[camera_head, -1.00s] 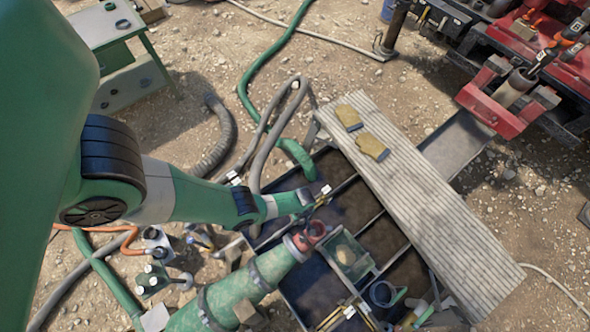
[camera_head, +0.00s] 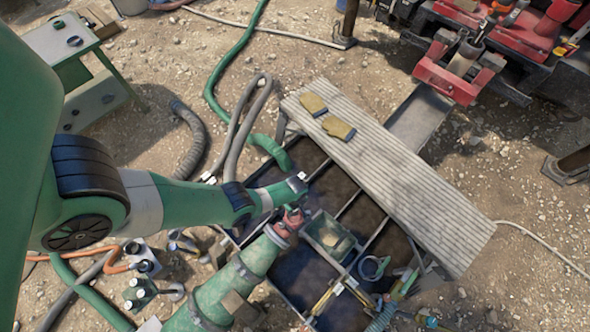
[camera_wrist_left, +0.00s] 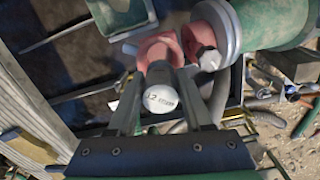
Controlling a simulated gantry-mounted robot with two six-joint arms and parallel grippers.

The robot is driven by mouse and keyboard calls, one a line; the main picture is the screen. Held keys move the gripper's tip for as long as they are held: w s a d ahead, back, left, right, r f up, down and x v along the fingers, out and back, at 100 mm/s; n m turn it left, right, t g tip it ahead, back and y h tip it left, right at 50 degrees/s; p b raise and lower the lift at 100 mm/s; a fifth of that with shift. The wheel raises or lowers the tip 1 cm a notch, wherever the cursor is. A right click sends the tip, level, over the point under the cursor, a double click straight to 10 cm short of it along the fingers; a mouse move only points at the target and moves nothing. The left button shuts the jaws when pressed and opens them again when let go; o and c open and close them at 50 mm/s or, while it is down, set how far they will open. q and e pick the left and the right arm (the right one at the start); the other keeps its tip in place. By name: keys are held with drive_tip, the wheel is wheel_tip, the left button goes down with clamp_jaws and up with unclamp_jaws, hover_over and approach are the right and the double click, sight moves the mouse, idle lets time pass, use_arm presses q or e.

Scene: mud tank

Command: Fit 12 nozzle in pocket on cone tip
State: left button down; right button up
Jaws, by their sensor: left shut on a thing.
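My left gripper (camera_wrist_left: 160,105) is shut on the 12 nozzle (camera_wrist_left: 161,97), whose white end face reads "12 mm" in the left wrist view. The red cone tip (camera_wrist_left: 158,48) with its pocket is just beyond the nozzle, and the nozzle's far end appears to meet it. How deep the nozzle sits is hidden. In the head view, my left gripper (camera_head: 298,196) hangs over the red cone tip (camera_head: 285,229) at the end of the green cone (camera_head: 222,290). The nozzle is too small to make out there. My right gripper is not in view.
The divided mud tank (camera_head: 300,282) lies under the cone tip, with a green box (camera_head: 327,236) close on its right.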

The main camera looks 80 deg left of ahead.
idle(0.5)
use_arm(q)
drive_tip(key=shift+f+b, duration=1.45)
drive_tip(key=shift+b, duration=0.05)
drive_tip(key=shift+f, duration=0.1)
drive_tip(key=shift+f+b, duration=1.15)
drive_tip(key=shift+b, duration=0.05)
drive_tip(key=shift+f, duration=0.1)
drive_tip(key=shift+c, duration=1.8)
unclamp_jaws()
drive_tip(key=shift+o, duration=0.6)
wheel_tip(320, 180, up, 12)
drive_tip(key=p, duration=1.1)
drive_tip(key=shift+p, duration=0.3)
drive_tip(key=shift+f, duration=0.15)
